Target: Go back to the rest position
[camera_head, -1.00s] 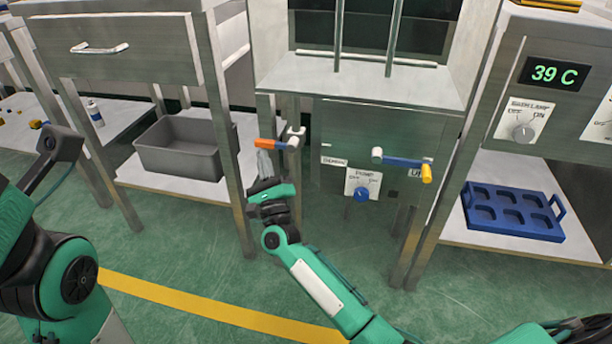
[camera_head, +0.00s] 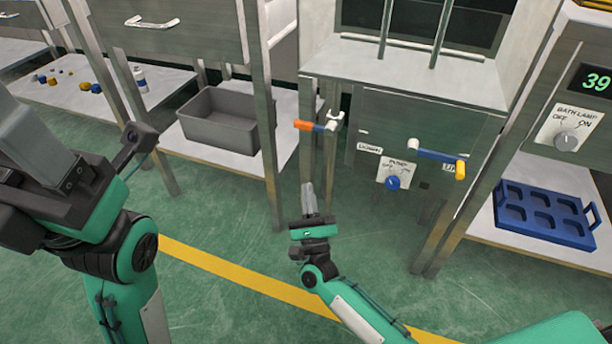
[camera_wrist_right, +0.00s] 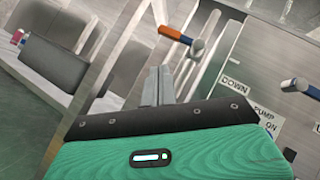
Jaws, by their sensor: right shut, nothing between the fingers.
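My right gripper (camera_head: 309,190) is shut and empty. In the head view it points up the picture, below the orange-and-blue lever (camera_head: 316,126) and apart from it. In the right wrist view its shut fingers (camera_wrist_right: 158,80) stand in front of the machine, with the lever (camera_wrist_right: 175,35) above and to the right of them. My left arm comes in at the left of the head view. Its fingertips are not in view there.
The machine's front has a blue pump knob (camera_head: 393,183) and a blue-and-yellow lever (camera_head: 438,157). A grey bin (camera_head: 215,132) sits on a low shelf at left. A blue tray (camera_head: 543,213) lies on a shelf at right. Green floor (camera_head: 235,240) with a yellow stripe is open in front.

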